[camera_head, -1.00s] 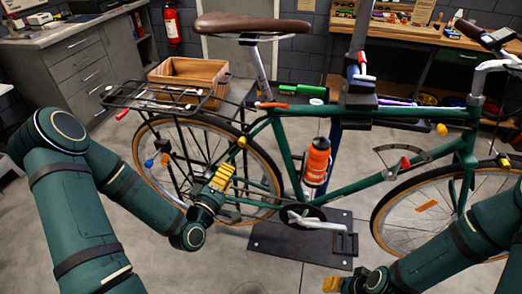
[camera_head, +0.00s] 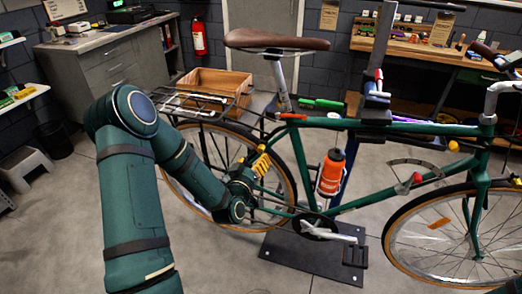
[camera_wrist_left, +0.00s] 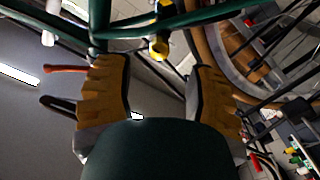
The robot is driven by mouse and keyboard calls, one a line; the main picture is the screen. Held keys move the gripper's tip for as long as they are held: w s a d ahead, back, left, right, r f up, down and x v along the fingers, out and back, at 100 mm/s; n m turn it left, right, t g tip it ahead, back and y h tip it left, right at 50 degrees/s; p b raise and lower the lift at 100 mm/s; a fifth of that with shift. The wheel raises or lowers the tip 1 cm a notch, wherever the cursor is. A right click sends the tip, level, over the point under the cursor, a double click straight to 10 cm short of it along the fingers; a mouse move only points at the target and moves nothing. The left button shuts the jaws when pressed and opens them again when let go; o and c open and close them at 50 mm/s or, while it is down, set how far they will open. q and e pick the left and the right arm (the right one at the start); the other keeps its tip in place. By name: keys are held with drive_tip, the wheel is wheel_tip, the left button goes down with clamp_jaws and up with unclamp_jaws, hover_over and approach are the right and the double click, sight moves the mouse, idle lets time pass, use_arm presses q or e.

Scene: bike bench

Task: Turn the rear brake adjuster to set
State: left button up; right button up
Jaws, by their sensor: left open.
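The green bike (camera_head: 385,195) is held up in a stand. In the left wrist view a yellow knob (camera_wrist_left: 159,46), which looks like the rear brake adjuster, hangs by the green frame tubes. My left gripper (camera_wrist_left: 155,72) is open, with its yellow fingers on either side of the knob's line. The knob sits just past the fingertips, and I see no contact. In the head view my left gripper (camera_head: 261,161) is at the rear wheel's upper front, below the saddle (camera_head: 275,40), and mostly covers the knob. My right gripper is out of view.
The rear wheel (camera_head: 290,180) and rack (camera_head: 215,108) are close to my left arm. An orange-red lever (camera_head: 291,116) is on the frame below the saddle. An orange bottle (camera_head: 331,172) is ahead of the gripper. A wooden crate (camera_head: 215,84) stands behind.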

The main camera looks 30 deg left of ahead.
sight(260, 151)
use_arm(q)
drive_tip(key=shift+x, duration=3.15)
clamp_jaws()
drive_tip(key=shift+f+n+b, duration=0.1)
drive_tip(key=shift+n+b, duration=0.6)
drive_tip(key=shift+b, duration=0.4)
drive_tip(key=shift+n, duration=0.4)
